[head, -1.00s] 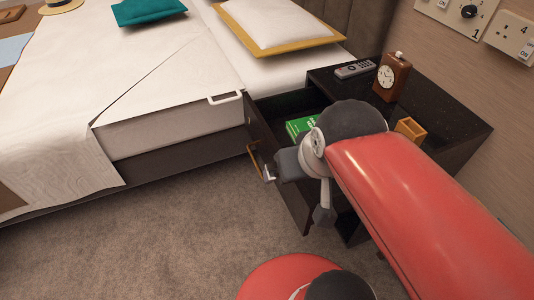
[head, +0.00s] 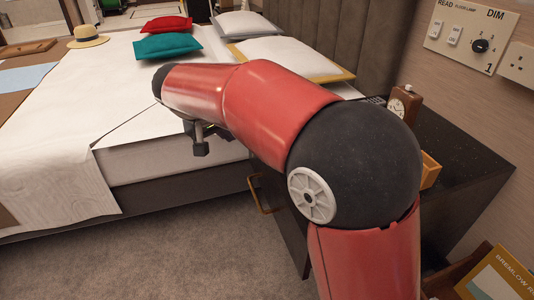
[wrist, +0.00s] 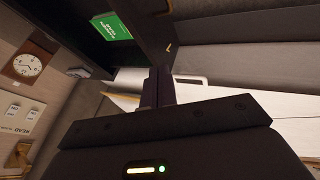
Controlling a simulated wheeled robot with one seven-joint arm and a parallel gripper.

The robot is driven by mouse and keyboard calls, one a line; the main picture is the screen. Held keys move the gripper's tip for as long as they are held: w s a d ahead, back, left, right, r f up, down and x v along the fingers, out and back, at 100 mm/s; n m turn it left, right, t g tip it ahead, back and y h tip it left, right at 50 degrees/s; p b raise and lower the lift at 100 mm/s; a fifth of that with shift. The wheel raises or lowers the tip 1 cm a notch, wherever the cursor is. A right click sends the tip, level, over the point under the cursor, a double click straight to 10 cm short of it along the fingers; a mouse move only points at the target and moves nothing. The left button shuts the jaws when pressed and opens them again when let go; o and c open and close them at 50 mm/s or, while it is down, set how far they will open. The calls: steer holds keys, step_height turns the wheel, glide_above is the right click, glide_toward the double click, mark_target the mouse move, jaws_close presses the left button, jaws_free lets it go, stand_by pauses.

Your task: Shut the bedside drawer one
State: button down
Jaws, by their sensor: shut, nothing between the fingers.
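The bedside drawer's dark front (head: 284,218), with its brass handle (head: 260,194), stands out from the black bedside table (head: 462,170) in the head view. My arm hides most of the drawer's inside there. In the wrist view the drawer is open, with a green box (wrist: 110,28) inside it and its dark front (wrist: 154,32) beside my fingers. My gripper (wrist: 156,88) is shut and empty, close to that front; I cannot tell whether it touches. In the head view the gripper (head: 201,143) is partly hidden by my arm, over the bed's edge.
The bed (head: 110,125) fills the left, with pillows and a hat (head: 88,37) on it. A clock (head: 403,103) and a small wooden box (head: 430,170) stand on the table. A booklet (head: 500,275) is at lower right. Carpet (head: 150,260) in front is clear.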

steer(key=w+d+r+b+x, duration=0.1)
steer(key=x, duration=1.1)
steer(key=shift+w+d+f, duration=0.2)
steer(key=shift+w+f, duration=0.05)
steer(key=shift+f, duration=0.05)
steer(key=shift+d, duration=0.1)
steer(key=w+d, duration=0.3)
steer(key=d, duration=0.8)
steer(key=w+d, duration=0.3)
steer(key=d, duration=0.8)
steer(key=shift+w+d, duration=0.1)
